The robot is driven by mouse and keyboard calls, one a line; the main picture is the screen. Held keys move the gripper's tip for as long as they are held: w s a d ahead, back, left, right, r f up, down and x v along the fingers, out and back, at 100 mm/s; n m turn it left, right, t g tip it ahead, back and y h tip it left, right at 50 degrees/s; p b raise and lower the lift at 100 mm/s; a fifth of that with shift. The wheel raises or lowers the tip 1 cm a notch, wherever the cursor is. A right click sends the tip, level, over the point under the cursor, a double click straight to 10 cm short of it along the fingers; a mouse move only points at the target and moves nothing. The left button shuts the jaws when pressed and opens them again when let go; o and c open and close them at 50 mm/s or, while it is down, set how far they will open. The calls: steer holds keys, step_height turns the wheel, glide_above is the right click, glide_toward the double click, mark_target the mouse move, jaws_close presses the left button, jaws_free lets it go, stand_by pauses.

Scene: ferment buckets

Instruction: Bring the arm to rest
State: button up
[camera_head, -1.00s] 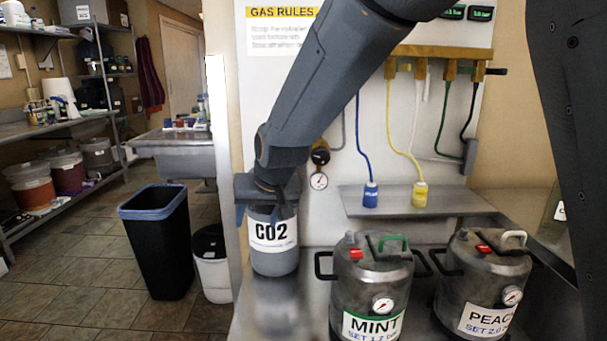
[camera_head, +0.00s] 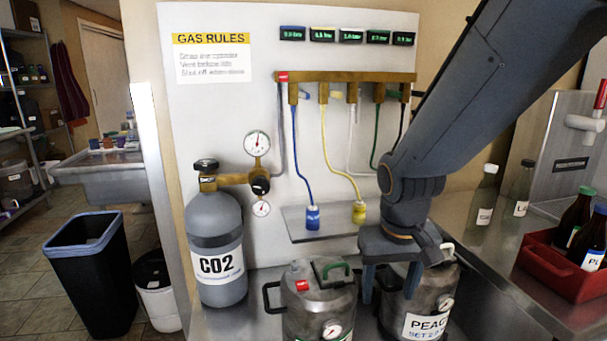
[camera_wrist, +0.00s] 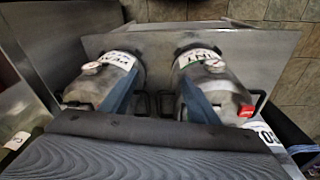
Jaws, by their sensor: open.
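My gripper (camera_head: 390,280) is open and points down in front of the peach keg (camera_head: 430,300), hiding part of its top and left side. Its two blue fingers (camera_wrist: 160,102) stand apart with nothing between them in the wrist view. The mint keg (camera_head: 318,300) stands left of my gripper; its label is mostly cut off at the bottom edge. In the wrist view the peach keg (camera_wrist: 95,85) is at left and the mint keg (camera_wrist: 222,82) at right, each overlapped by a finger. I cannot tell whether the fingers touch them.
A CO2 cylinder (camera_head: 214,250) with gauges stands at left. A gas manifold (camera_head: 345,77) with coloured hoses hangs on the white panel above a small shelf (camera_head: 335,228). Bottles and a red crate (camera_head: 565,270) stand on the right counter. A black bin (camera_head: 92,280) is at far left.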

steer(key=s+d+f+g+b, duration=0.2)
steer(key=s+d+f, duration=0.3)
steer(key=s, duration=0.4)
step_height(320, 180, up, 17)
steer(key=a+t+p, duration=0.1)
steer(key=t+p, duration=0.1)
steer(key=p, duration=1.6)
steer(key=shift+w+a+f+m, duration=0.2)
steer(key=shift+w+a+m, duration=0.1)
steer(key=shift+w, duration=0.15)
